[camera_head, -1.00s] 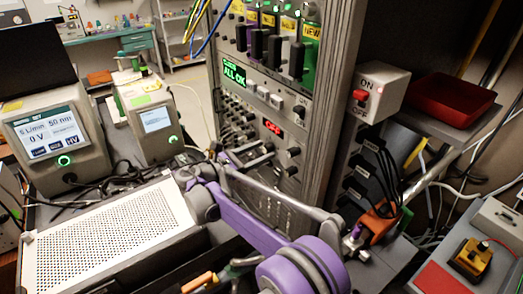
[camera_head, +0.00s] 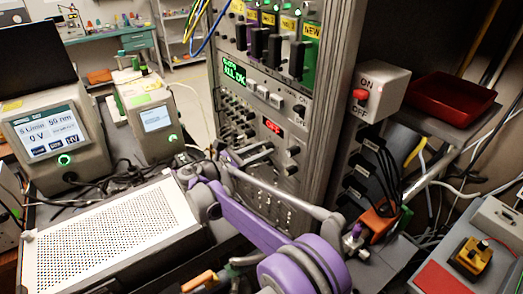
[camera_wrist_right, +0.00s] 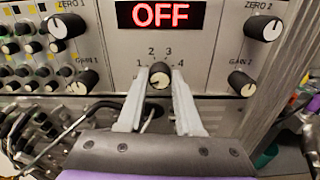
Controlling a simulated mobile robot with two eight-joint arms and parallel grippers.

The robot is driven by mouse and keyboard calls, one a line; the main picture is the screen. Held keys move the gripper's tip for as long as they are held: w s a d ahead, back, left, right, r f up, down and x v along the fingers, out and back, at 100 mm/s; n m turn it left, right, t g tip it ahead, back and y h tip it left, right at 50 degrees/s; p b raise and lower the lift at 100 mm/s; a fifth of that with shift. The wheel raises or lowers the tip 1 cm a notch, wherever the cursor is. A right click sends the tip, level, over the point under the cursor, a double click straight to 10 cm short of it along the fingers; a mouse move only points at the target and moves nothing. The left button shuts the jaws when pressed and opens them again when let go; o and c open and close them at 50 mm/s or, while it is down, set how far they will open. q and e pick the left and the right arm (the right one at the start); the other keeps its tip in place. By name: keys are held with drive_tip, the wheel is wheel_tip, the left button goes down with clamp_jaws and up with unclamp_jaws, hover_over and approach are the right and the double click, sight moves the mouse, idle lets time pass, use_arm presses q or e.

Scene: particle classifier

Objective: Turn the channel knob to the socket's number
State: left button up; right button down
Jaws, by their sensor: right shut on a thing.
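The channel knob (camera_wrist_right: 158,76) is a small black knob under the red OFF display, with numbers 1 to 4 printed around it. A pale mark shows on its lower left face, but I cannot surely tell which number it points to. My right gripper (camera_wrist_right: 159,80) has its two pale fingers closed on either side of the knob. In the head view my right gripper (camera_head: 258,153) is at the rack panel, below and left of the OFF display (camera_head: 272,126); the knob is not clear there. My left gripper is not in view. I cannot read a socket number.
Larger knobs, ZERO 2 (camera_wrist_right: 263,28) and GAIN 2 (camera_wrist_right: 241,84), sit on the right, with ZERO 1 (camera_wrist_right: 66,25) and GAIN 1 (camera_wrist_right: 83,82) on the left. Black cables (camera_head: 382,165) run beside the rack. A perforated white box (camera_head: 115,235) stands at the left front.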

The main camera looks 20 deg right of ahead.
drive_tip(key=m, duration=0.6)
drive_tip(key=shift+m, duration=0.4)
drive_tip(key=m+p, duration=0.1)
drive_tip(key=m, duration=0.5)
drive_tip(key=m+p, duration=0.1)
drive_tip(key=m, duration=0.6)
drive_tip(key=shift+m+p, duration=0.35)
drive_tip(key=shift+m, duration=0.05)
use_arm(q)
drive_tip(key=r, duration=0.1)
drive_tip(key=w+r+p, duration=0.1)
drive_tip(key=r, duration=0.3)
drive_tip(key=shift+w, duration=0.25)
use_arm(e)
drive_tip(key=m, duration=0.6)
drive_tip(key=c, duration=0.6)
unclamp_jaws()
